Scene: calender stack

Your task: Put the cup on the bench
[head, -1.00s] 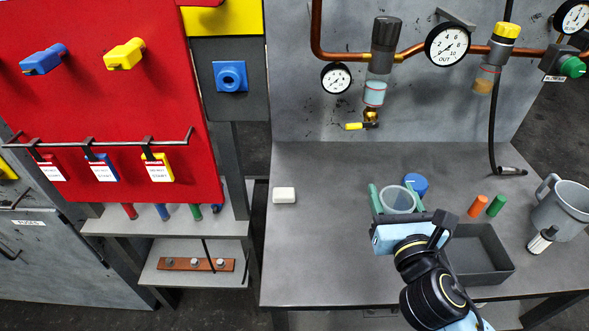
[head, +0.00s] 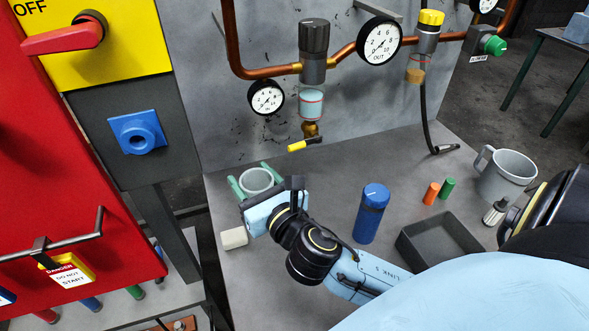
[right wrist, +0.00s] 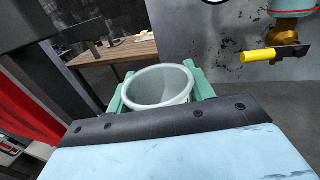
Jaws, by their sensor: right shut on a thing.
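The cup (head: 257,181) is pale grey and open-topped, and it looks upright. My right gripper (head: 254,178) is shut on it, with a green finger on either side. The right wrist view shows the cup (right wrist: 158,86) between the green fingers, its rim facing up; its lower part is hidden behind the dark edge of the gripper. The grey bench (head: 335,173) lies below and around it. I cannot tell whether the cup's base touches the bench or hangs above it. My left gripper is not in view.
A white block (head: 234,238) lies near the cup. A blue bottle (head: 371,213), an open dark tray (head: 440,246), orange and green cylinders and a grey jug (head: 505,176) stand to the right. A yellow-handled valve (head: 304,145) hangs from the back-panel piping. The bench's middle is fairly clear.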

